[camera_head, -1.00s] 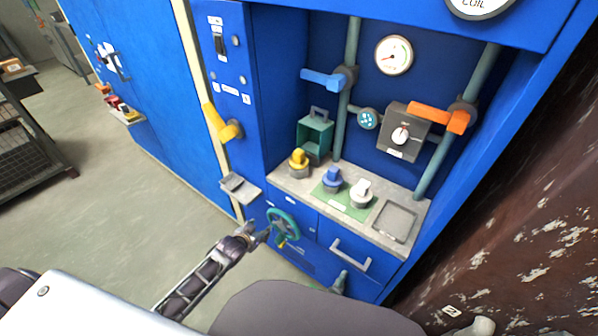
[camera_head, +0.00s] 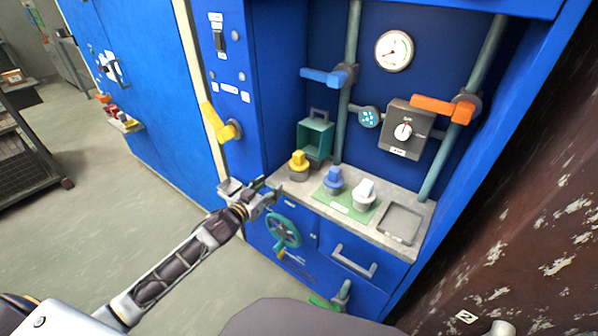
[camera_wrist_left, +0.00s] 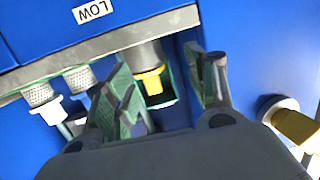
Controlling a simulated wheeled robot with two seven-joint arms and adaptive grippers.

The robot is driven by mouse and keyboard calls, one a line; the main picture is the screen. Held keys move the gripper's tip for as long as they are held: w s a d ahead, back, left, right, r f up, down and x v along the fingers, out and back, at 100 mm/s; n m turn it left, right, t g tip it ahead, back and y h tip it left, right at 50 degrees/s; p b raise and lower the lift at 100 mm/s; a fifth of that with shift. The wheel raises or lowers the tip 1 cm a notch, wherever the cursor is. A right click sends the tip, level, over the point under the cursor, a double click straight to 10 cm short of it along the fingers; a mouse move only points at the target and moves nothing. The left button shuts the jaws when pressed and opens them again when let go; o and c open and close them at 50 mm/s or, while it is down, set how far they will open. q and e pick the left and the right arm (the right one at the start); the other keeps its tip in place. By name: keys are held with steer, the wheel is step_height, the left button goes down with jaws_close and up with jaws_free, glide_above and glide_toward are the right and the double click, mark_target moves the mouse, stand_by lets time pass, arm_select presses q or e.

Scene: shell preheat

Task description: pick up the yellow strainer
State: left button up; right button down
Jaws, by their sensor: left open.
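The yellow strainer (camera_head: 299,163), with a yellow top on a grey body, stands upright at the left end of the grey counter. My left gripper (camera_head: 264,190) is open and empty at the counter's front left edge, a little left of and nearer than the strainer. In the left wrist view, the picture is turned over and the yellow strainer (camera_wrist_left: 152,80) shows between the two fingers of my left gripper (camera_wrist_left: 168,75), beyond their tips. The fingers do not seem to be closed on it. My right gripper is not in view.
A blue-topped strainer (camera_head: 334,180) and a white-topped one (camera_head: 364,192) stand on a green mat to the right. A teal open box (camera_head: 315,139) is behind the yellow strainer. A yellow lever (camera_head: 218,124) sticks out at left. A green handwheel (camera_head: 283,231) is below the counter.

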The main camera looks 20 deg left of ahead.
mark_target(295, 157)
arm_select(q)
step_height(295, 157, up, 6)
steer(key=d+m+t+h+b, duration=0.1)
steer(key=h, duration=0.1)
steer(key=shift+w+d+h, duration=0.2)
steer(key=shift+d+h, duration=0.1)
steer(key=shift+d, duration=0.1)
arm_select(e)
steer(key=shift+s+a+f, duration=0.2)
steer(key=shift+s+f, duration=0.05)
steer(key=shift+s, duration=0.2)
arm_select(q)
steer(key=shift+w, duration=0.1)
steer(key=shift+b+x, duration=0.5)
steer(key=shift+x, duration=2.85)
steer(key=shift+w+d, duration=0.25)
steer(key=shift+w, duration=0.55)
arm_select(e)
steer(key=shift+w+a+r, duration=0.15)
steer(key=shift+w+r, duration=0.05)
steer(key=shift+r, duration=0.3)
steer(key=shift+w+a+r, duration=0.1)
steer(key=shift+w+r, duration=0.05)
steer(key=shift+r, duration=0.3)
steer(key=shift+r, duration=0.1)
arm_select(q)
steer(key=shift+d, duration=0.1)
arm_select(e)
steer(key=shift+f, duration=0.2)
